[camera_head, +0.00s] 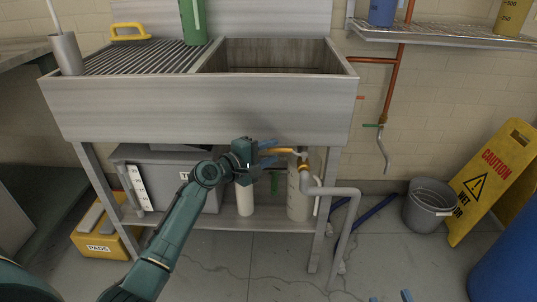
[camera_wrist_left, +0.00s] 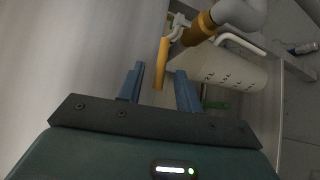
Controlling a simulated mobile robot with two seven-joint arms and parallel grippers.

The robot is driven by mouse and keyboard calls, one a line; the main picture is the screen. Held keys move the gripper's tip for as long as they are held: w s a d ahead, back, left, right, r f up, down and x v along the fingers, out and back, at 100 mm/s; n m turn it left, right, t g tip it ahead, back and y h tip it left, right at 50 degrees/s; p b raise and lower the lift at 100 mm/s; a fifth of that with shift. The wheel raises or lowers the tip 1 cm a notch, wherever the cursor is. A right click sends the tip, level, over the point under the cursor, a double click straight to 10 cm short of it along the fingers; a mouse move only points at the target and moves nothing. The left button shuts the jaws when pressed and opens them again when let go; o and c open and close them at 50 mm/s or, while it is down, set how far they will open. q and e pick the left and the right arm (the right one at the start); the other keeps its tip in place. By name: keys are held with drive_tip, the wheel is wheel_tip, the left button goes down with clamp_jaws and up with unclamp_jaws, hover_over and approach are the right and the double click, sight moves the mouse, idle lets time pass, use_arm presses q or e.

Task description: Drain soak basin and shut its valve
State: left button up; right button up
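The soak basin (camera_head: 345,66) is the grey sink at the right of the stand; its floor is hidden, so I cannot tell the water level. Below it, a yellow valve handle (camera_head: 282,151) sticks out leftward from the brass-coloured valve on the grey drain pipe (camera_head: 330,190). My left gripper (camera_head: 268,150) is open under the basin, its blue fingers pointing at the handle. In the left wrist view the handle (camera_wrist_left: 161,65) reaches between the two fingertips, with gaps on both sides. Only the blue fingertips of my right gripper (camera_head: 389,298) show, apart, at the bottom edge.
A white container (camera_head: 299,195) stands behind the pipe on the lower shelf, beside a grey box (camera_head: 165,160). A grey bucket (camera_head: 430,205) and a yellow caution sign (camera_head: 492,180) stand at the right. The cracked floor (camera_head: 240,265) in front is clear.

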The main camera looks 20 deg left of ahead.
use_arm(q)
clamp_jaws()
idle(0.3)
idle(0.3)
